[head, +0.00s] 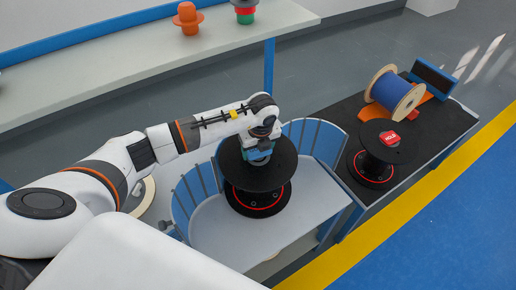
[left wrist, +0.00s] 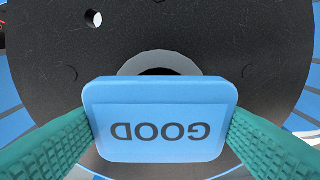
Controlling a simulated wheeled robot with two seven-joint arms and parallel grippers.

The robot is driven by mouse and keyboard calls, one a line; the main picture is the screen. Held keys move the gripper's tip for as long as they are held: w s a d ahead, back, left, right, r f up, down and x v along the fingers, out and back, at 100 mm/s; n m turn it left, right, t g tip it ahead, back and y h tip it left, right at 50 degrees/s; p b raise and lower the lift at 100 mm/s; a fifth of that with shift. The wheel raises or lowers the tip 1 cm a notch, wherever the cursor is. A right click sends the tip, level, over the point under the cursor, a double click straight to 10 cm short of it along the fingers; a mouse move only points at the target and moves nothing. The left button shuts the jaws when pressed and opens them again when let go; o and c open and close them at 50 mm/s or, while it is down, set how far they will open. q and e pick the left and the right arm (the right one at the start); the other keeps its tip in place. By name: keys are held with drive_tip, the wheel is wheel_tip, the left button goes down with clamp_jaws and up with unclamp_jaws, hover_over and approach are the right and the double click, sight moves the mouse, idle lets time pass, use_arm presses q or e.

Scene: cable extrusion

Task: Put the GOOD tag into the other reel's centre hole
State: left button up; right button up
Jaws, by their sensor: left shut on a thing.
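The blue GOOD tag (left wrist: 160,142) is held between the two green fingertips of my left gripper (left wrist: 160,140) in the left wrist view; its lettering appears upside down. In the head view my left gripper (head: 259,156) is over the middle of a large black reel (head: 250,184). In the left wrist view the reel's black top flange (left wrist: 215,40) fills the background. Its centre hole (left wrist: 160,71), with a grey ring around it, is partly hidden behind the tag. I cannot tell whether the tag touches the hole. My right gripper is not in view.
A second black reel (head: 373,166) with a red HOLD tag (head: 390,138) on top stands on the dark bench (head: 335,118) at right. A blue cable reel (head: 391,92) lies behind it. Blue slatted panels (head: 197,190) flank the large reel. A long shelf (head: 110,82) runs behind.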

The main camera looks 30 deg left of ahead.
use_arm(q)
drive_tip(key=shift+s+f+b, duration=0.2)
drive_tip(key=shift+f+b, duration=0.15)
drive_tip(key=shift+f, duration=0.15)
drive_tip(key=shift+s+d+f, duration=0.15)
drive_tip(key=shift+s+f, duration=0.05)
drive_tip(key=shift+f, duration=0.05)
drive_tip(key=shift+w+r+p, duration=0.25)
drive_tip(key=shift+r+p, duration=0.15)
drive_tip(key=shift+r, duration=0.2)
drive_tip(key=shift+w+r, duration=0.15)
drive_tip(key=shift+r, duration=0.15)
idle(0.5)
drive_tip(key=shift+f, duration=0.3)
